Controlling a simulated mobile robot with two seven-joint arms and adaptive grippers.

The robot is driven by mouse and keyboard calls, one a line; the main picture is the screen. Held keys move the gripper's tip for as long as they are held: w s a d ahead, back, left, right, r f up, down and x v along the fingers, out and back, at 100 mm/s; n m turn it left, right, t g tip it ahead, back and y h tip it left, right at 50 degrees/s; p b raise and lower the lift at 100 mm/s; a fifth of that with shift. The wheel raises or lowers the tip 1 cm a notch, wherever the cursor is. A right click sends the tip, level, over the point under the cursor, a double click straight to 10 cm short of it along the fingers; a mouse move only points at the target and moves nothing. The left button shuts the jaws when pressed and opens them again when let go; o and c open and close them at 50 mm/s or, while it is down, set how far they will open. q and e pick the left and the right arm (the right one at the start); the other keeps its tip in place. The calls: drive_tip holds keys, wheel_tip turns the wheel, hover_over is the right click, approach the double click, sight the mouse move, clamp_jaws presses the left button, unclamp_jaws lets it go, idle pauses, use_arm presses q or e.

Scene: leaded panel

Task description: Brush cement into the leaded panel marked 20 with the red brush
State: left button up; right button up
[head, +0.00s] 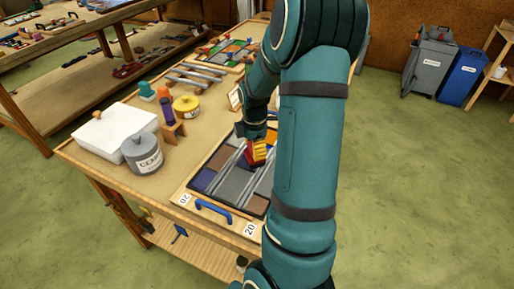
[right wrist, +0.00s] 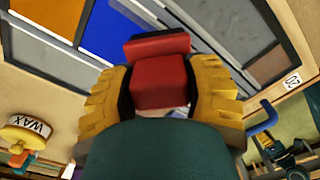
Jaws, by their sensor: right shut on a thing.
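The leaded panel marked 20 lies on the workbench in a wooden frame; its grey, blue and brown panes (head: 235,184) show in the head view, partly covered by my right arm. The panel's blue pane (right wrist: 112,27) and lead strips also show in the right wrist view. My right gripper (head: 257,152) is over the panel's far part, its yellow fingers shut on the red brush (right wrist: 160,75). Whether the bristles touch the panel is hidden. My left gripper is not in view.
Another panel (head: 228,53) lies at the bench's far end. A blue handle (head: 213,211) is at the near edge. Bins (head: 430,62) stand far right.

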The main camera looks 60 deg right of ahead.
sight(246, 150)
drive_tip(key=shift+w, duration=0.1)
drive_tip(key=shift+w+a, duration=0.1)
drive_tip(key=shift+w, duration=1.3)
drive_tip(key=shift+w, duration=0.1)
drive_tip(key=shift+w+a+p, duration=0.15)
drive_tip(key=shift+w+p, duration=0.25)
drive_tip(key=shift+w, duration=1.05)
drive_tip(key=shift+w+a, duration=0.1)
drive_tip(key=shift+w, duration=1.45)
drive_tip(key=shift+p, duration=0.3)
drive_tip(key=shift+w+a, duration=0.1)
drive_tip(key=shift+w, duration=1.3)
